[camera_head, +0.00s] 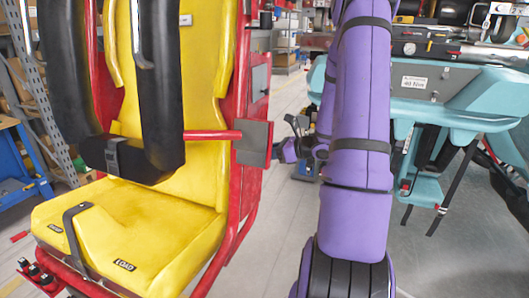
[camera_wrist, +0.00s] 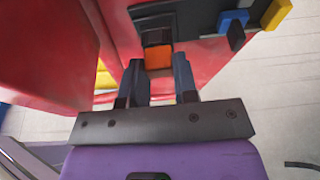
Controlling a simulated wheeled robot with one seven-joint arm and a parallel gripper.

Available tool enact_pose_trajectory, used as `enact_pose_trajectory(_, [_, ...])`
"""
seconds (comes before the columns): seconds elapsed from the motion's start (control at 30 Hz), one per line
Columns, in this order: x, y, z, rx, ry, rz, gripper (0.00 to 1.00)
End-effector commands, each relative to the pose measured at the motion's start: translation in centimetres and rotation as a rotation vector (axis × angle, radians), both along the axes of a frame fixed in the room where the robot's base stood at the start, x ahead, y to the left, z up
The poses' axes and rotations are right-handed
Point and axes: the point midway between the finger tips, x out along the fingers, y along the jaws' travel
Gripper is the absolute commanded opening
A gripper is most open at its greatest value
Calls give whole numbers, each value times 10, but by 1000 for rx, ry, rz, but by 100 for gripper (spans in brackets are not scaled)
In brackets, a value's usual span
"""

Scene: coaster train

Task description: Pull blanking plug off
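An orange block (camera_wrist: 158,57), which looks like the blanking plug, sits in a black socket housing (camera_wrist: 153,22) on the red frame in the wrist view. My gripper (camera_wrist: 159,63) points at it, with one dark finger on each side of the orange block's near end. The fingers are apart, and narrow gaps seem to show between them and the orange block; I cannot tell whether either touches. In the head view my purple-covered arm reaches forward and down, and the orange block cannot be made out there.
Blue (camera_wrist: 233,20) and yellow (camera_wrist: 275,13) pieces stick out right of the socket. In the head view, a yellow seat (camera_head: 140,228) with black restraints stands left, and a teal bench (camera_head: 455,92) with dangling straps stands right. Grey floor lies between them.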

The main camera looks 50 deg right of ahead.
Motion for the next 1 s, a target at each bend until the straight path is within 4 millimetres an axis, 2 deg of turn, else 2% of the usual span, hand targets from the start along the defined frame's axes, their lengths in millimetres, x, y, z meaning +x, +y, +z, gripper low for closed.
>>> enact_pose_trajectory(0.03, [0,0,0,0,0,0,12])
enact_pose_trajectory(0.1, [0,0,0,0,0,0,0])
enact_pose_trajectory(0.63, [-2,-1,0,0,0,-1,0])
enact_pose_trajectory(1.0, [-12,-6,0,0,0,-1,0])
